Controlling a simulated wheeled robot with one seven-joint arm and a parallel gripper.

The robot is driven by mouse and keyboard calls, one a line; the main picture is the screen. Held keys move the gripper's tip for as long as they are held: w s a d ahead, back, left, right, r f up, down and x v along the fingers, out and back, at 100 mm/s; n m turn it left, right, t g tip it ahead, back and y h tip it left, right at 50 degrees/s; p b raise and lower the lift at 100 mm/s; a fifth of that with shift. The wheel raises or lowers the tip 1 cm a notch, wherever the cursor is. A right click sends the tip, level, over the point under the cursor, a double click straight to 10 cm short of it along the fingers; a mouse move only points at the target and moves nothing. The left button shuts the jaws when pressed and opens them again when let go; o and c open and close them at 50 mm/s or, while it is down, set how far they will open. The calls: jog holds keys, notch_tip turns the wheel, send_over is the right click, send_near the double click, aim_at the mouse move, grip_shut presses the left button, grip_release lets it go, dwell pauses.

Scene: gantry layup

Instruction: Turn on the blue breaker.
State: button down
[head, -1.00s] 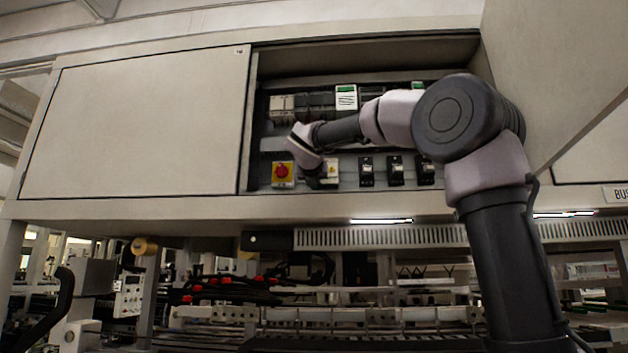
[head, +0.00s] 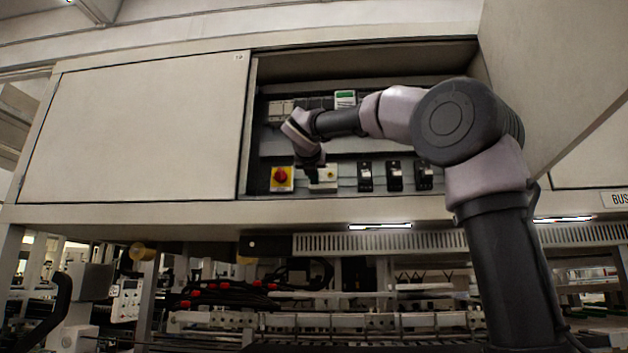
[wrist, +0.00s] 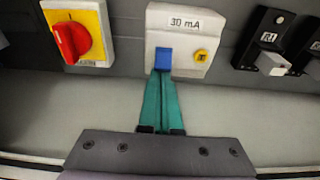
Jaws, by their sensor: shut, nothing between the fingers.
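The breaker with the blue lever is a white unit (wrist: 184,32) marked "30 mA", at top centre in the wrist view. Its blue lever (wrist: 163,58) is at its lower left, and a round yellow button is at its right. In the head view the white unit (head: 326,180) sits in the lower row of the open cabinet, partly hidden by my gripper. My gripper (wrist: 163,78) has its green fingers shut together, holding nothing. Their tips lie right at the lower end of the blue lever in the wrist view. I cannot tell whether they touch it.
A red rotary switch on a yellow plate (head: 282,178) is left of the white unit. Several black breakers (head: 395,176) stand to its right. More devices fill the upper row. A closed panel (head: 135,125) is at the left, and an open door (head: 560,80) at the right.

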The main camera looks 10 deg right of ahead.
jog(key=shift+s+r, duration=0.1)
jog(key=shift+r, duration=0.15)
jog(key=shift+s+a+r, duration=0.1)
jog(key=shift+r, duration=0.45)
